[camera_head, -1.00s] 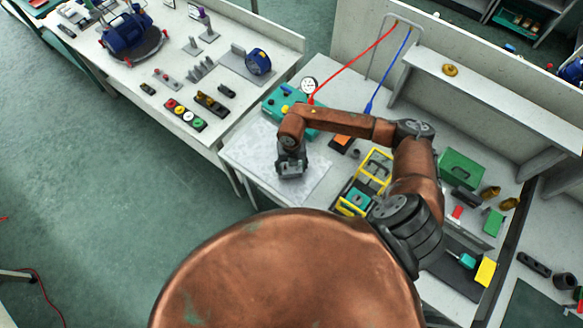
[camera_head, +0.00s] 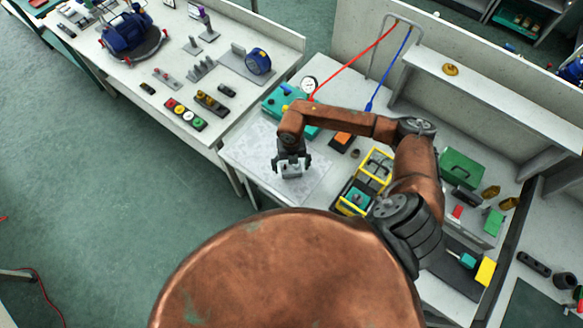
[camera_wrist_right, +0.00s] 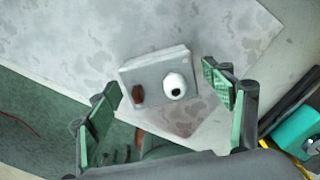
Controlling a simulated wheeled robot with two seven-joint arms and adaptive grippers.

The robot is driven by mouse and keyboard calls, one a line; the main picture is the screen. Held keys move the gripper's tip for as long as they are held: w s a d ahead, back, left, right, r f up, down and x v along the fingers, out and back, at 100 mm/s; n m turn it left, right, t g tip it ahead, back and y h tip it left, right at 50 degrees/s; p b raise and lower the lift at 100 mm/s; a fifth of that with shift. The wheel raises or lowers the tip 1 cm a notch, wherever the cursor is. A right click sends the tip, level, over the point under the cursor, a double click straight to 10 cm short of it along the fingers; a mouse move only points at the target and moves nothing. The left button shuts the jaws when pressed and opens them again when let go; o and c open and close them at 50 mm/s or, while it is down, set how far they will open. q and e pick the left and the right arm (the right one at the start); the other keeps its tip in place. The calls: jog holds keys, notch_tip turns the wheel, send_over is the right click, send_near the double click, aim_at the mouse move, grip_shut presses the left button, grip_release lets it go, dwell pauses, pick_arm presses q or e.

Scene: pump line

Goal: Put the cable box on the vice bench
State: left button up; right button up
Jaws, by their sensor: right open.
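The cable box (camera_head: 291,171) looks like a small light-grey box and sits on a pale mottled plate (camera_head: 316,184) at the left end of the bench (camera_head: 245,146). In the right wrist view the box (camera_wrist_right: 157,73) shows a white round fitting with a dark centre and a brown fitting. My right gripper (camera_head: 292,163) is over the box and open. In the right wrist view its green-padded fingers (camera_wrist_right: 161,82) stand on either side of the box with gaps. My left gripper is not in view. I cannot tell for certain which bench is the vice bench.
A teal case with a gauge (camera_head: 283,101) stands behind the plate. A black and yellow crate (camera_head: 356,197) and a yellow-framed carrier (camera_head: 377,168) stand to its right. A green box (camera_head: 462,167) is farther right. Another bench (camera_head: 160,92) with several parts stands at the left.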

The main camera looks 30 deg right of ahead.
aim_at(292, 167)
notch_tip(292, 167, up, 11)
jog(key=shift+b, duration=0.4)
jog(key=shift+f, duration=0.1)
dwell(0.3)
